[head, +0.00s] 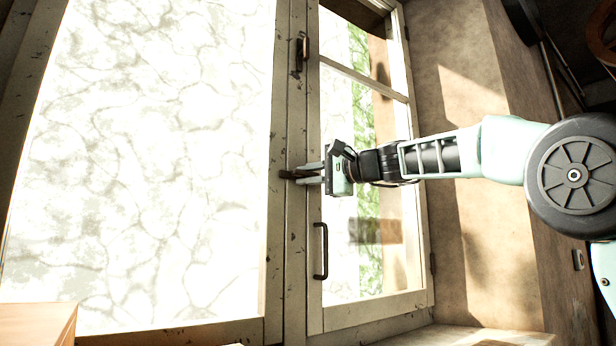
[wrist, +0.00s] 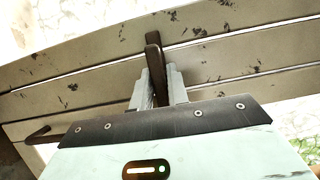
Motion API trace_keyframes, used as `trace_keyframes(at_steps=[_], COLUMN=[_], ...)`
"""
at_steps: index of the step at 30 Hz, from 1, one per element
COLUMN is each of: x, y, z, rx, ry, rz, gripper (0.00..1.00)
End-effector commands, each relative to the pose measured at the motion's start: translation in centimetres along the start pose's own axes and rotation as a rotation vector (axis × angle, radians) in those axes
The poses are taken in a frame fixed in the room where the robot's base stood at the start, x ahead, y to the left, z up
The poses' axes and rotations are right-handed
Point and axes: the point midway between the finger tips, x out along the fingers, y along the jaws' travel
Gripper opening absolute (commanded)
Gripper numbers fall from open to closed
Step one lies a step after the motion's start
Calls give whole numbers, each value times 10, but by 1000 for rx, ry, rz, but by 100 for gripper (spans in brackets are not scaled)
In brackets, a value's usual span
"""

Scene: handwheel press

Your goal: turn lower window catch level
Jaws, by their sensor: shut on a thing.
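The lower window catch (head: 287,174) is a small dark brown lever on the pale, worn window frame, about mid-height. In the head view it lies about level across the frame. My gripper (head: 309,174) reaches in from the right with its fingers shut on the catch. In the wrist view, the catch (wrist: 153,50) stands between the two grey fingertips of my gripper (wrist: 160,78), and its far end sticks out beyond them. The fingers hide part of the catch.
An upper catch (head: 302,54) sits higher on the same frame, roughly upright. A black pull handle (head: 319,250) is below my gripper; a dark hooked piece (wrist: 32,136) shows at the wrist view's left. A wooden box corner (head: 38,325) is at lower left.

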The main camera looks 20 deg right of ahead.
Motion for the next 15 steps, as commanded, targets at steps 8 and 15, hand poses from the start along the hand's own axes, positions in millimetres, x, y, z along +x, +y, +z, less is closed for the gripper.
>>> trace_keyframes(at_steps=[8,15], x=[0,-2], y=[0,0], z=[0,0], rx=[2,0], ry=[0,1], rz=[1,0], gripper=[35,35])
